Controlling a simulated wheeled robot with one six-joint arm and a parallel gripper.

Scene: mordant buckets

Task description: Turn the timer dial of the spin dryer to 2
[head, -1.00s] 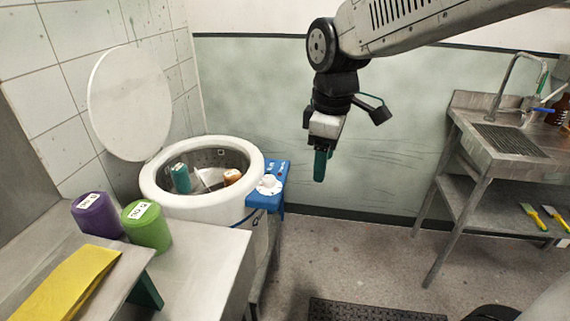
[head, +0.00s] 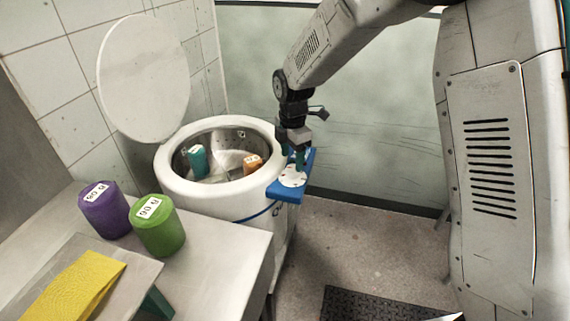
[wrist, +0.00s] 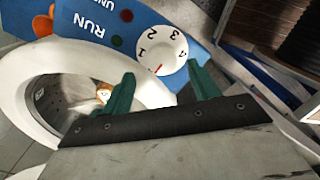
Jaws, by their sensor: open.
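The spin dryer (head: 235,200) is a white tub with a blue control panel (head: 285,192) on its right side. The timer dial (head: 293,177) is a white round disc on that panel. In the wrist view the dial (wrist: 165,48) carries the numbers 1 to 4 and a red mark at its lower edge, near the 1. My gripper (head: 300,163) is just above the dial in the head view. Its two green fingers are apart and empty in the wrist view (wrist: 163,88), with the dial beyond the gap between them. I cannot tell whether they touch it.
The dryer's round lid (head: 145,78) stands open. Teal (head: 197,162) and orange (head: 253,163) items lie in the drum. A purple (head: 106,212) and a green (head: 158,227) labelled container stand on the bench at left, near a yellow cloth (head: 75,285). A dark mat (head: 375,303) lies on the floor.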

